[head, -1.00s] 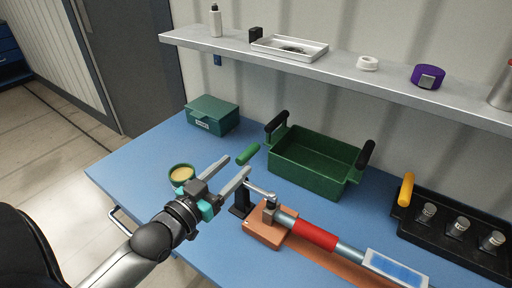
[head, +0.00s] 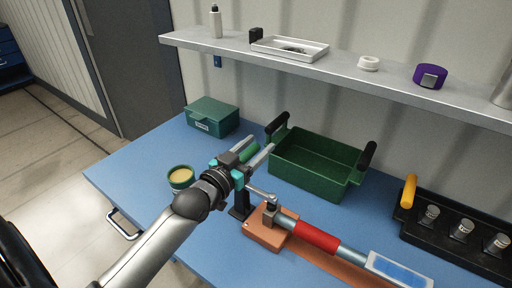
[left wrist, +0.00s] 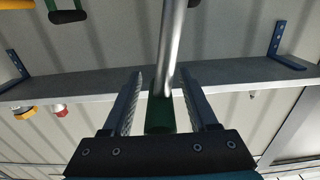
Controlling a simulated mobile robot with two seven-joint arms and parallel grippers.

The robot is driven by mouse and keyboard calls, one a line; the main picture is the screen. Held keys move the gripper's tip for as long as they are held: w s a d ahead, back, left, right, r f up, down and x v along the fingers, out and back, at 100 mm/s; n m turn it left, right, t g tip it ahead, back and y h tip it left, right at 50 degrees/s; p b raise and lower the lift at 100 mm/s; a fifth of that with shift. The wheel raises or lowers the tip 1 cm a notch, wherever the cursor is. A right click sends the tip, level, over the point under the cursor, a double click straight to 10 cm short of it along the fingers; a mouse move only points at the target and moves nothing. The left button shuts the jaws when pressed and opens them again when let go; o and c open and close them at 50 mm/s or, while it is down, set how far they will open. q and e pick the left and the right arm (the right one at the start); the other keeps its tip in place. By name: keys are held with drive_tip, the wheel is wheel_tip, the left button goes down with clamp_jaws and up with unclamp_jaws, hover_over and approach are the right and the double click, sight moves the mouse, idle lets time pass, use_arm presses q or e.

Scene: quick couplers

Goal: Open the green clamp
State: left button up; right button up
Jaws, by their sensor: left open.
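The green clamp's green handle (head: 250,154) lies between the two fingers of my left gripper (head: 259,149). The fingers are open on either side of it, with a small gap visible at each side. In the left wrist view the green grip (left wrist: 159,112) shows between the fingers (left wrist: 161,78), with a bright metal rod (left wrist: 171,40) running up from it. The clamp's dark upright post (head: 240,205) stands at the orange base block (head: 262,236), partly behind my gripper. A metal lever (head: 261,194) reaches toward the block. My right gripper is not in view.
A red and blue-grey pipe (head: 316,236) extends right from the block. A green crate (head: 315,178) with black handles stands close to the right. A teal box (head: 211,118) and a round yellow-topped tin (head: 181,177) are to the left. A shelf (head: 345,73) hangs above.

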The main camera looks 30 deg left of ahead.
use_arm(q)
clamp_jaws()
idle(0.4)
idle(1.0)
